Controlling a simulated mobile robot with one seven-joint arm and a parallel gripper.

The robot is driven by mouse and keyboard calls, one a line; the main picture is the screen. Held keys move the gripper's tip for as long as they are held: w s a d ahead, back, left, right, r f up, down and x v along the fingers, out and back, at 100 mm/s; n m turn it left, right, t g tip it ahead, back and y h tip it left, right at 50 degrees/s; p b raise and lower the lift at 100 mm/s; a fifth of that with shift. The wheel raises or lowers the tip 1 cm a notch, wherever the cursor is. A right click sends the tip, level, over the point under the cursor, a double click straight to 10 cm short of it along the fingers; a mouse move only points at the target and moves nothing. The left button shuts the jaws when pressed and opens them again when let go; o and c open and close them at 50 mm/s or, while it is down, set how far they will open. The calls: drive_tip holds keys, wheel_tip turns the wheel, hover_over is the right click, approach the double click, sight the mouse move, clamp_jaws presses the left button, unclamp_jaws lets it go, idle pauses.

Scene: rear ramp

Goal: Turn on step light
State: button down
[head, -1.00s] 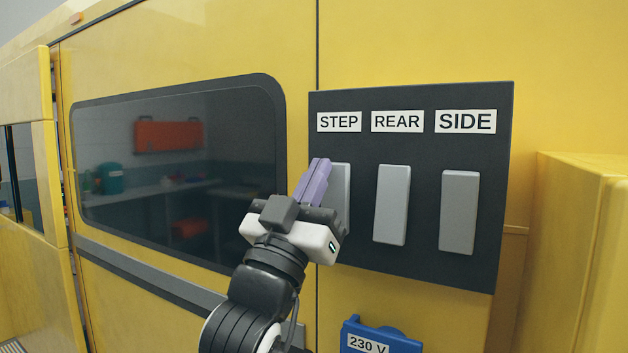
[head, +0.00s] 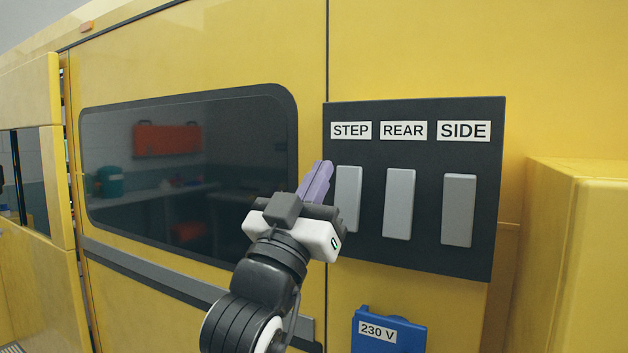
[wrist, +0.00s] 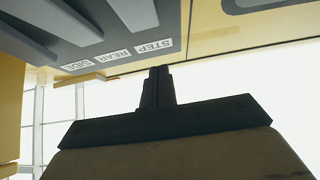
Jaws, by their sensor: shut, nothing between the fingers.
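The dark switch panel (head: 420,258) is on the yellow vehicle wall, with three grey rocker switches under white labels. The STEP switch (head: 348,197) is the leftmost, under the STEP label (head: 351,130). My gripper (head: 317,180) has purple fingers, which are shut and empty. In the head view its tips show just left of the STEP switch. I cannot tell how far they stand from the panel. In the wrist view the shut fingers (wrist: 158,75) show dark, with the STEP label (wrist: 152,46) beyond them.
The REAR switch (head: 398,203) and SIDE switch (head: 458,210) sit to the right on the same panel. A blue 230 V socket cover (head: 389,330) is below. A dark window (head: 190,165) is to the left. A yellow box-like part (head: 585,250) juts out at the right.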

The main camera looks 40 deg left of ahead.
drive_tip(key=b+v, duration=0.3)
drive_tip(key=v, duration=0.6)
drive_tip(key=shift+s, duration=0.35)
drive_tip(key=shift+d, duration=0.15)
